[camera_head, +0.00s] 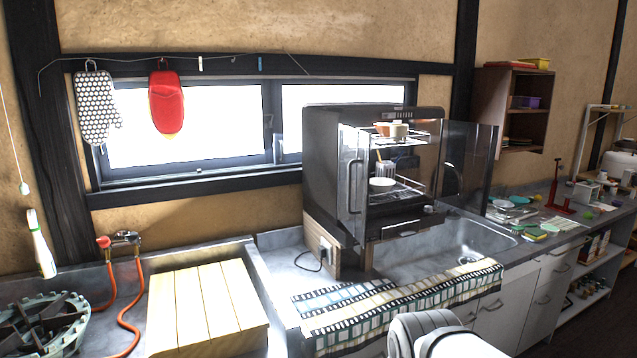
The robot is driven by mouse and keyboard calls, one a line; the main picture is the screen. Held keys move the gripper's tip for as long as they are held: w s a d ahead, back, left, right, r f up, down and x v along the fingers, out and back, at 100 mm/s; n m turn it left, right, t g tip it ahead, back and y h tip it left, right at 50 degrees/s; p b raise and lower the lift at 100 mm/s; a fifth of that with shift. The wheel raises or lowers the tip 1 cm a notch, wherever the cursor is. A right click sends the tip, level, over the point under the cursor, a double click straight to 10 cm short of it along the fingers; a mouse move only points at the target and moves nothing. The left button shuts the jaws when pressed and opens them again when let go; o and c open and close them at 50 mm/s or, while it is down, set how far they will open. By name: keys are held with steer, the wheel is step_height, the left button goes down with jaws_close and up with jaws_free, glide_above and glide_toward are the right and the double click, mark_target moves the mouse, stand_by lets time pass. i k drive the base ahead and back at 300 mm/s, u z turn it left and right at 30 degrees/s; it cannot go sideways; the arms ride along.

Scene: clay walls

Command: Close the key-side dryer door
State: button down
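A black dish dryer (322,150) stands on a wooden stand at the left end of the sink. Both of its clear doors are open. The left door (354,190), with a long vertical handle, is swung out towards me. The right door (470,165) is swung out to the right, over the sink. Dishes sit on wire racks inside, including a white bowl (382,185). A small knob-like part shows near the front's lower right, but I cannot make out keys that mark either door. My gripper is out of view; only part of my arm shows at the bottom centre.
A patterned cloth (400,305) drapes over the counter's front edge below the dryer. The sink (465,245) lies to the right. A slatted wooden board (205,305) and a gas burner (45,325) are at left. Dishes and a red stand (561,190) occupy the right counter.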

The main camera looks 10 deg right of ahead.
mark_target(352, 142)
steer(key=z, duration=0.05)
steer(key=i, duration=1)
steer(key=u, duration=0.05)
